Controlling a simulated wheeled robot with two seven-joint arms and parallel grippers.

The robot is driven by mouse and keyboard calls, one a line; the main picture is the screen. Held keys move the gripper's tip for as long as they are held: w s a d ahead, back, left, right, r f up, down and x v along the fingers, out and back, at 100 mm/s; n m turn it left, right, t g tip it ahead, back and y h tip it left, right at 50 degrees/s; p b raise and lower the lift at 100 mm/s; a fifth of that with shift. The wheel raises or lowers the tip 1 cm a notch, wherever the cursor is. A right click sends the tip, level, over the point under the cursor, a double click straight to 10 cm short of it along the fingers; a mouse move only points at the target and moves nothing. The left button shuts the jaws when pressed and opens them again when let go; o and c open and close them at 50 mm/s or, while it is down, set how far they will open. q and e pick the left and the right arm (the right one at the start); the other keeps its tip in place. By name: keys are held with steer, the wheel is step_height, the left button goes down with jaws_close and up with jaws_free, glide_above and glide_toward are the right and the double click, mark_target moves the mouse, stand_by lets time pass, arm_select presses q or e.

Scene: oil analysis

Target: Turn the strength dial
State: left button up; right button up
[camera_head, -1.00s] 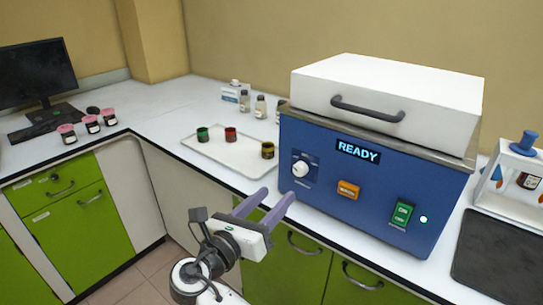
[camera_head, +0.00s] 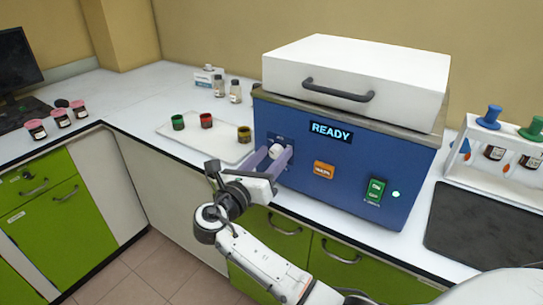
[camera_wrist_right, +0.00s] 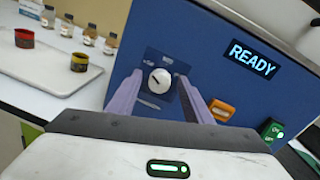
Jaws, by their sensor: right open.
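The strength dial (camera_head: 277,151) is a white round knob on the left part of the blue machine's front panel (camera_head: 345,175). In the right wrist view the dial (camera_wrist_right: 160,81) shows a dark pointer mark. My right gripper (camera_head: 274,156) is open, its two purple fingers reaching toward the panel, one on each side of the dial. In the right wrist view my right gripper (camera_wrist_right: 158,92) has the dial between its fingertips with gaps at both sides. I cannot tell whether a finger touches the panel. My left gripper is not in view.
The machine has a lit READY display (camera_head: 331,132), an orange button (camera_head: 323,170) and a green switch (camera_head: 375,191). A white tray (camera_head: 180,138) with small coloured jars lies left of it. A dark mat (camera_head: 480,230) and a bottle rack (camera_head: 500,180) are at right.

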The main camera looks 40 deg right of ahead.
steer(key=c, duration=1.1)
steer(key=shift+o, duration=0.2)
